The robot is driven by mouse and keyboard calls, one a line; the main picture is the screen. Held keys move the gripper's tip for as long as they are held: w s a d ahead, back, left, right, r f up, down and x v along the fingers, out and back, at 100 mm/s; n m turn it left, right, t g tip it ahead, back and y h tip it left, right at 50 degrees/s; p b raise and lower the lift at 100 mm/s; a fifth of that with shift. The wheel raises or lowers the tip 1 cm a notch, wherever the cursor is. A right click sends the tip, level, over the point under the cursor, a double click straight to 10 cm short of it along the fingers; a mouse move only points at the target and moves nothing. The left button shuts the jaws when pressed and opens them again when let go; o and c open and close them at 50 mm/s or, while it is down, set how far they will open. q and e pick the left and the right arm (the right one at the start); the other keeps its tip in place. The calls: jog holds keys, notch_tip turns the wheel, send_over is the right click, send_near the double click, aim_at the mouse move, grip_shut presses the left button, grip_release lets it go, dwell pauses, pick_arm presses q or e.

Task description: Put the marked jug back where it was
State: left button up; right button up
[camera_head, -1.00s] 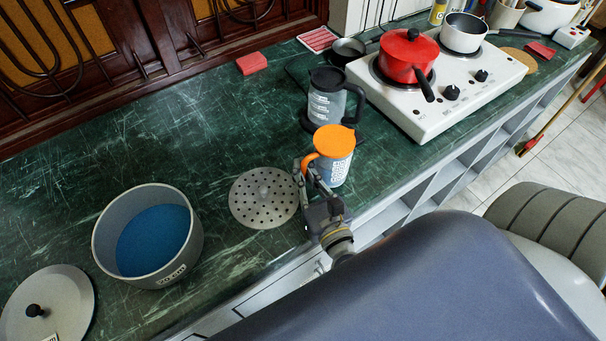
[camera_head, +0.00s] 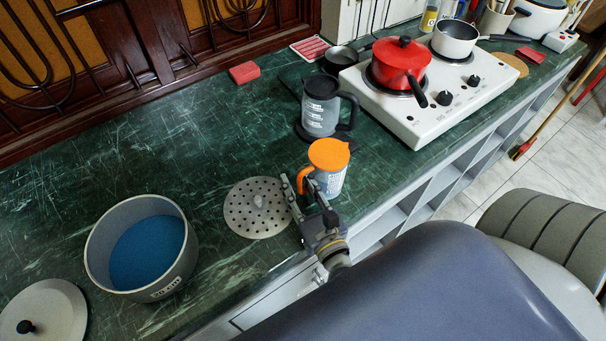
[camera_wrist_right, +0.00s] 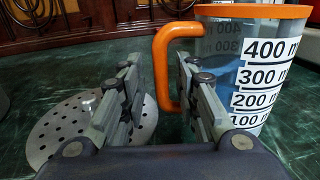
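The marked jug (camera_head: 331,182) has an orange lid and handle and stands upright on the green counter, near its front edge. In the right wrist view the jug (camera_wrist_right: 238,62) shows black volume marks on white labels and appears to hold clear or bluish contents. My right gripper (camera_head: 302,184) is open at the jug's handle side. In the wrist view the right gripper's (camera_wrist_right: 160,88) fingers stand apart, with the orange handle (camera_wrist_right: 162,72) between them, closer to the right finger. I cannot tell whether a finger touches it. My left gripper is not in view.
A grey kettle (camera_head: 320,118) on a black base stands behind the jug. A perforated metal disc (camera_head: 252,218) lies left of my right gripper. A grey pot (camera_head: 178,272) with blue inside and a lid (camera_head: 55,310) are farther left. A white stove (camera_head: 425,125) is at right.

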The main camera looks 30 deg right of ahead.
jog(key=s+b, duration=0.1)
jog(key=s, duration=0.2)
jog(key=s+b, duration=0.1)
jog(key=s, duration=0.3)
jog(key=s+a+b, duration=0.1)
jog(key=s+b, duration=0.1)
jog(key=s, duration=0.1)
jog(key=shift+s+a, duration=0.1)
jog(key=shift+s, duration=0.3)
jog(key=shift+s+a+r, duration=0.1)
jog(key=shift+s+r, duration=0.05)
jog(key=shift+s, duration=0.45)
